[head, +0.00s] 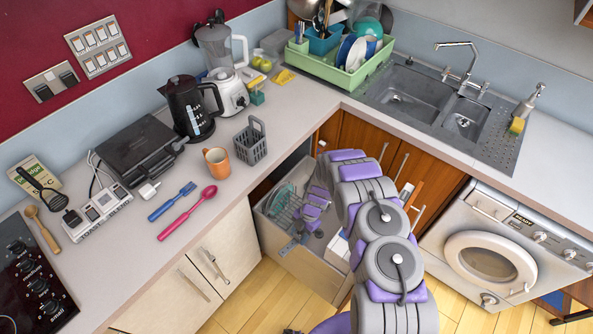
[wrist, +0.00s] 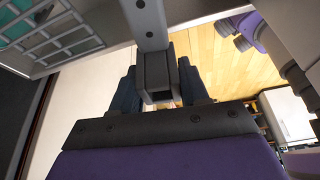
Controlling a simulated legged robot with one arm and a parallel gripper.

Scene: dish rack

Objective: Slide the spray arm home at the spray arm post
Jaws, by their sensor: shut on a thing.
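My gripper (wrist: 157,80) is shut on the dark block at the near end of the spray arm, with one dark finger on each side. The spray arm (wrist: 150,22) is a light grey bar with small round holes, running up out of the top of the wrist view. In the head view my gripper (head: 300,230) is small and points down over the front wall of the open drawer. A bluish-grey piece (head: 289,248) shows at that wall; I cannot tell if it is the spray arm. I cannot make out the spray arm post.
The open drawer (head: 286,262) holds a wire rack with plates (head: 280,198); the rack (wrist: 72,35) shows at upper left in the wrist view. Cabinet doors (head: 200,275) stand left, a washing machine (head: 490,255) right. Wooden floor (head: 250,300) is clear before the drawer.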

